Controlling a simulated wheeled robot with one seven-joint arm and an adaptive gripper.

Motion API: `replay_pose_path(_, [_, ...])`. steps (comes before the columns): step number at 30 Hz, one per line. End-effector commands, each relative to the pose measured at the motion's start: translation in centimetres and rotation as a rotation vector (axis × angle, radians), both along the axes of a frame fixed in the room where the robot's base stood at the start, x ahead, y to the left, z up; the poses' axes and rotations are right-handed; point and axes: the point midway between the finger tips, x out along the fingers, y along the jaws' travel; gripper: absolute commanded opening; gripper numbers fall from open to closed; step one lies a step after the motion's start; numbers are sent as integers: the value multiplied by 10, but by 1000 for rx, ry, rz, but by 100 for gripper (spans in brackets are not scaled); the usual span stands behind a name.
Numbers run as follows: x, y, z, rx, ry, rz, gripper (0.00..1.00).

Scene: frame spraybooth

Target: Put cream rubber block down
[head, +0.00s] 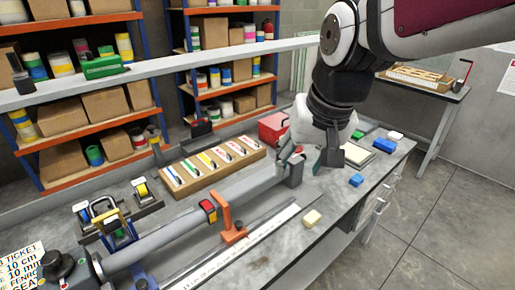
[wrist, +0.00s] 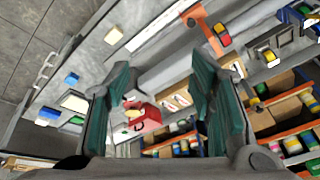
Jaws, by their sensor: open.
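A small cream block (head: 312,217) lies on the grey workbench (head: 262,262) near its front edge, beside the long steel rule. It also shows at the upper left of the wrist view (wrist: 113,35), beyond my left finger and apart from it. My gripper (head: 308,160) is over the bench, behind the cream block, near the right end of the long grey tube. In the wrist view my gripper (wrist: 161,62) has its two green-faced fingers spread wide, with nothing held between them. My fingers hide part of the bench.
A red box (head: 273,128) stands behind my gripper. A blue block (head: 356,180), a pale pad (head: 357,154) and a white block (head: 394,135) lie to the right. An orange bracket (head: 231,224) stands left of the cream block. Bare bench surrounds the cream block's right side.

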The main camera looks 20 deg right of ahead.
Motion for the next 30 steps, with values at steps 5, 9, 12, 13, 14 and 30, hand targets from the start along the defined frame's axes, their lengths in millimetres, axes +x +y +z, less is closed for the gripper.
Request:
replay_pose_path(5, [-46,20,19,-80,-87,180,49])
replay_pose_path(9, [-69,28,23,-126,-124,269,49])
replay_pose_path(12, [-78,30,24,-146,-138,302,49])
replay_pose_path(13, [-79,30,24,-149,-140,307,49])
replay_pose_path(14, [-80,30,24,-152,-142,310,49])
replay_pose_path(30, [-80,30,24,-151,-142,313,49])
